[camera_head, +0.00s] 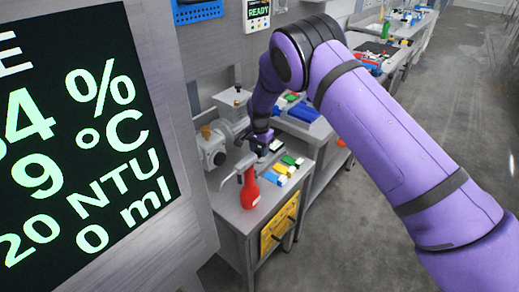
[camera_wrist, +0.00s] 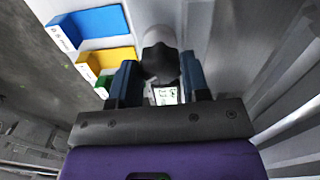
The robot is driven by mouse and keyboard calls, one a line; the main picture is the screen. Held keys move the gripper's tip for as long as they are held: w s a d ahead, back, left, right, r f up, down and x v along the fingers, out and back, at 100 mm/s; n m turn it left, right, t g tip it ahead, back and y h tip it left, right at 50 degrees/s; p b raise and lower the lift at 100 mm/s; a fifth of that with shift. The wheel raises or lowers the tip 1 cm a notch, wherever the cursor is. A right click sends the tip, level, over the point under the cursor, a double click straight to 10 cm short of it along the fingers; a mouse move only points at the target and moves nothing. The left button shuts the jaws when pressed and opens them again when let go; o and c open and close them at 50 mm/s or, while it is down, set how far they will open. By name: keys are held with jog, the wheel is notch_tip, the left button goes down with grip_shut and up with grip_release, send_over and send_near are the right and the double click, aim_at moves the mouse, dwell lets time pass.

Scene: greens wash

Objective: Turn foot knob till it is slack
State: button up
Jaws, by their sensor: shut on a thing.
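A dark, lobed knob (camera_wrist: 160,62) on a grey cylindrical stem shows in the wrist view, between the two blue fingers of my gripper (camera_wrist: 160,85). I take it for the foot knob. My gripper is shut on it, with one finger on each side. In the head view my gripper (camera_head: 262,138) is small and low beside a grey metal machine (camera_head: 232,112) on the bench, and the knob cannot be made out there. A small white label with dark marks (camera_wrist: 165,95) shows below the knob in the wrist view.
A red bottle (camera_head: 249,190) stands near the bench's front-left corner. Green, yellow and blue blocks (camera_head: 280,168) lie close to the right of my gripper. A large display panel (camera_head: 85,140) fills the left foreground. Open grey floor (camera_head: 370,215) lies to the right.

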aim_at(259, 150)
jog(key=o, duration=0.9)
jog(key=shift+r, duration=3.75)
